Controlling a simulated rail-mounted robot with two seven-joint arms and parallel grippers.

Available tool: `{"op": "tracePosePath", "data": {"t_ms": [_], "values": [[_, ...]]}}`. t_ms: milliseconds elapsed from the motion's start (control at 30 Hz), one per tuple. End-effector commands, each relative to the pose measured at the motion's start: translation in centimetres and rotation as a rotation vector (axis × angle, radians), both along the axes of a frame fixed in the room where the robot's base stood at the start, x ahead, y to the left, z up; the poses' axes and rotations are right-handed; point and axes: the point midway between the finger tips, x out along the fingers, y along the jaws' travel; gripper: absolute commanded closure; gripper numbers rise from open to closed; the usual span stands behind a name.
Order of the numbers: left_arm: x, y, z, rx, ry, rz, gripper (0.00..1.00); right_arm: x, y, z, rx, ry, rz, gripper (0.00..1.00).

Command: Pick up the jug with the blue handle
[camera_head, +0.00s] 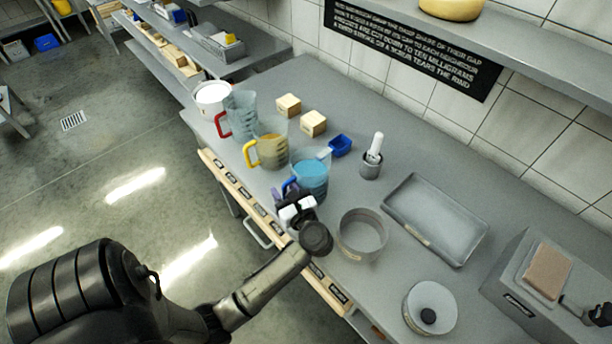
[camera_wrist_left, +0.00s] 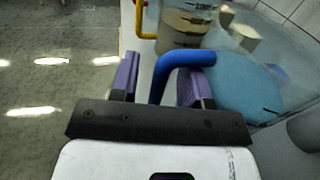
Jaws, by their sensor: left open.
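The clear jug (camera_head: 312,180) with the blue handle holds blue liquid and stands upright near the front edge of the counter. Its blue handle (camera_wrist_left: 192,58) shows large in the left wrist view, with the jug body to its right. My left gripper (camera_head: 287,200) is at the handle side of this jug. Its purple fingers are open, and the blue handle runs between them in the left wrist view. I cannot tell whether either finger touches it. The gripper partly hides the lower handle in the head view. My right gripper is not in view.
A jug with a yellow handle (camera_head: 272,147) and one with a red handle (camera_head: 241,112) stand behind. A round metal ring (camera_head: 362,234) is close to the right of my wrist. A grey tray (camera_head: 436,218), a small pot (camera_head: 371,166) and a blue scoop (camera_head: 341,145) are nearby.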

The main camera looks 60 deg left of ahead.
Motion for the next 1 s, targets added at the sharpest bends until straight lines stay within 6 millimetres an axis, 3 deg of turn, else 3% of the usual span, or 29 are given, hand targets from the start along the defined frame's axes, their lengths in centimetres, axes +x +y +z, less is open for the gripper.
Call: {"op": "tracePosePath", "data": {"t_ms": [233, 700, 1000], "values": [[-0.02, 0.15, -0.05, -0.001, 0.000, 0.001, 0.57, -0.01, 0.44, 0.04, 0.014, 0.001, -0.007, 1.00], [-0.01, 0.14, -0.03, -0.001, 0.000, 0.001, 1.00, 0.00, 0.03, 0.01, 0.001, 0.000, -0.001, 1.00], [-0.01, 0.12, -0.03, -0.001, -0.001, 0.000, 1.00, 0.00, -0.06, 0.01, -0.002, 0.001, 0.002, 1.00]]}}
